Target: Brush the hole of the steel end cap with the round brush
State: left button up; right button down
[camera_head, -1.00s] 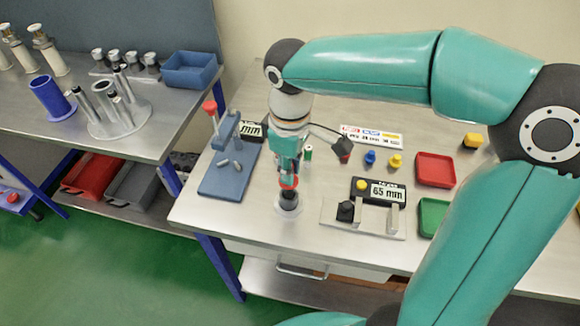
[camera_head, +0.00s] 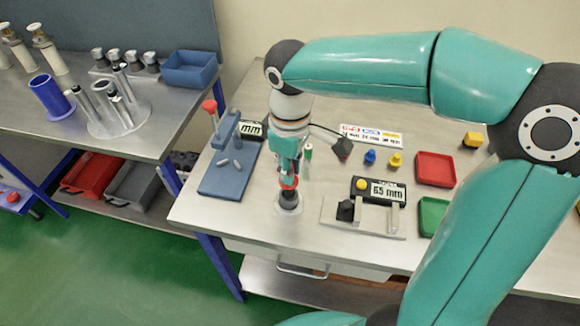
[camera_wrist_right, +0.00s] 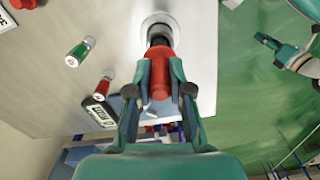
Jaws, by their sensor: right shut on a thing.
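My right gripper (camera_head: 289,178) is shut on the red handle of the round brush (camera_wrist_right: 160,72) and holds it upright, pointing down. It also shows in the right wrist view (camera_wrist_right: 160,92). The brush's dark lower part (camera_wrist_right: 159,36) is over a pale round piece (camera_wrist_right: 158,20), which I take for the steel end cap. In the head view this piece (camera_head: 289,209) is on the bench, directly below the brush. I cannot tell how deep the bristles are in the hole. My left arm seems to show at the right of the wrist view; its jaws are unclear.
A blue stand with a red knob (camera_head: 209,105) is close on the left. A gauge marked 65 mm (camera_head: 378,190) stands on the right.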

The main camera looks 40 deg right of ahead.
jog(key=shift+r+p, duration=0.3)
jog(key=shift+r, duration=0.25)
jog(key=shift+f+b, duration=0.85)
jog(key=shift+f, duration=0.2)
jog(key=shift+r+p, duration=1.05)
jog(key=shift+r, duration=0.05)
jog(key=shift+f+b, duration=0.8)
jog(key=shift+f, duration=0.25)
jog(key=shift+r+p, duration=3.05)
jog(key=shift+r, duration=0.5)
jog(key=shift+f, duration=0.1)
